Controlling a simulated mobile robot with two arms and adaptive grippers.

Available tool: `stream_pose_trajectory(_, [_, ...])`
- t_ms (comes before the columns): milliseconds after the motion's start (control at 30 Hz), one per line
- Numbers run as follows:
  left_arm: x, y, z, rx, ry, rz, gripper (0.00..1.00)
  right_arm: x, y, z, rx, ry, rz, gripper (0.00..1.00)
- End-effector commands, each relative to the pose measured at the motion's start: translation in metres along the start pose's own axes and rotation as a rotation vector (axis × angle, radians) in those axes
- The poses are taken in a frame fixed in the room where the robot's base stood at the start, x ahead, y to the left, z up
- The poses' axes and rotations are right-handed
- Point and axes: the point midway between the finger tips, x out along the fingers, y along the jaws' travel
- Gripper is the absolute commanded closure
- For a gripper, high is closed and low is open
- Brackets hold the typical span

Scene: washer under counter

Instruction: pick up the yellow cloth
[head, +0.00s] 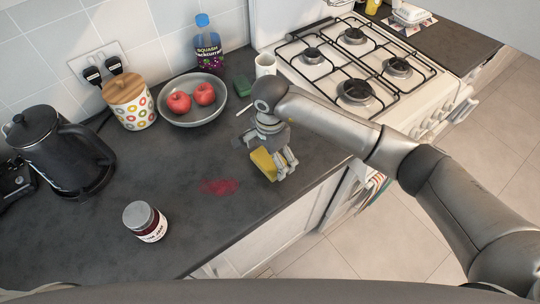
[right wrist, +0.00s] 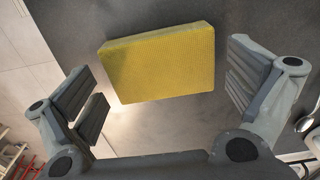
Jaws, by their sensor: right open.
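The yellow cloth (head: 263,163) is a thick rectangular pad lying on the dark counter near its front edge. In the right wrist view the cloth (right wrist: 158,62) shows between and a little beyond my finger tips. My right gripper (head: 283,166) is above the cloth in the head view, partly covering it. In the right wrist view its two fingers (right wrist: 168,95) are spread wide, one on each side of the cloth, with gaps to it. Nothing is held. My left gripper is in neither view.
A red stain (head: 219,187) and a jam jar (head: 145,222) are left of the cloth. The gas stove (head: 385,104) is at the right, a black kettle (head: 62,152) at the left.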

Motion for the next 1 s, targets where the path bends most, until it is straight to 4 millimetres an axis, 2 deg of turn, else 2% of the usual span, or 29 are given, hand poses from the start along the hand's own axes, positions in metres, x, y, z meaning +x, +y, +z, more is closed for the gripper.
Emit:
stream_pose_trajectory(100, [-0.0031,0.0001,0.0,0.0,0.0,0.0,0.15,0.0063,0.0,0.0,0.0,0.0,0.0,0.0])
stream_pose_trajectory(333, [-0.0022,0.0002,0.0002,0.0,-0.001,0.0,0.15,0.0075,-0.0002,0.0,-0.001,0.001,-0.001,0.01])
stream_pose_trajectory(600, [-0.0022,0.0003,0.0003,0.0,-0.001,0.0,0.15,0.0072,-0.0002,0.0,-0.001,0.0,-0.001,0.35])
stream_pose_trajectory(1000, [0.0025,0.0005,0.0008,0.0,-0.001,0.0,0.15,0.0034,-0.0005,-0.0002,-0.001,0.001,-0.002,0.35])
